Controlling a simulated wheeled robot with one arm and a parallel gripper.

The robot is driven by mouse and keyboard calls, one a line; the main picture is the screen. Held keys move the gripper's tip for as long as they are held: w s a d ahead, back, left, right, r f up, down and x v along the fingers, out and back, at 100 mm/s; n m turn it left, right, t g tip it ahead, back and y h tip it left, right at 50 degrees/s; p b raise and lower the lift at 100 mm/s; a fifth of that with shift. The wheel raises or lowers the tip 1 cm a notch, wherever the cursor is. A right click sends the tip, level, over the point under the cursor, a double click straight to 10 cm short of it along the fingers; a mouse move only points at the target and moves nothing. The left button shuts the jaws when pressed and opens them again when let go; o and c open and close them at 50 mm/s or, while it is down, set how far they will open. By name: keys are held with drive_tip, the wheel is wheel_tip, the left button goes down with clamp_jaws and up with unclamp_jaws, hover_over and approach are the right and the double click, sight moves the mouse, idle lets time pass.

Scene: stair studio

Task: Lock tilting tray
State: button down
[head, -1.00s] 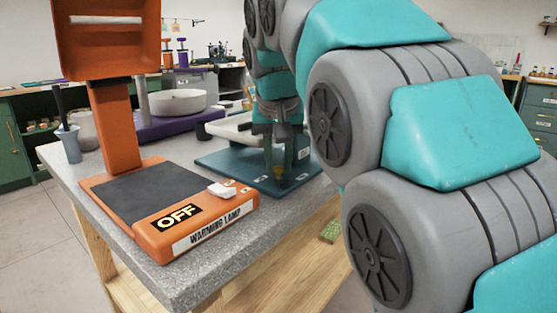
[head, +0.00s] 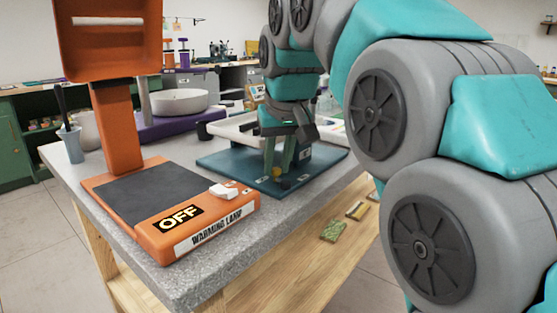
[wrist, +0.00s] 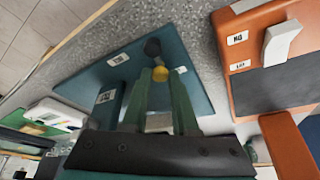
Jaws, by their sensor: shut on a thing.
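A blue base plate (head: 225,162) lies on the grey counter. A white tray (head: 228,129) sits behind and above it, partly hidden by my arm. My gripper (head: 276,165) has green fingers that reach down to the plate. It is shut with the yellow piece at its fingertips (wrist: 162,74). The exact contact is too small to see.
An orange warming lamp (head: 150,235) reading OFF, with a white switch (head: 223,190), stands close at left. A purple stand with a white bowl (head: 180,102) and a blue cup (head: 70,146) are behind. Small packets (head: 333,231) lie on the wooden shelf below.

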drive_tip(key=shift+s+a+n+y, duration=0.15)
drive_tip(key=shift+n+y, duration=0.25)
drive_tip(key=shift+n, duration=0.7)
drive_tip(key=c, duration=0.7)
unclamp_jaws()
drive_tip(key=shift+g, duration=0.3)
drive_tip(key=shift+s+r, duration=0.1)
drive_tip(key=shift+v, duration=3.85)
drive_tip(key=shift+s, duration=0.1)
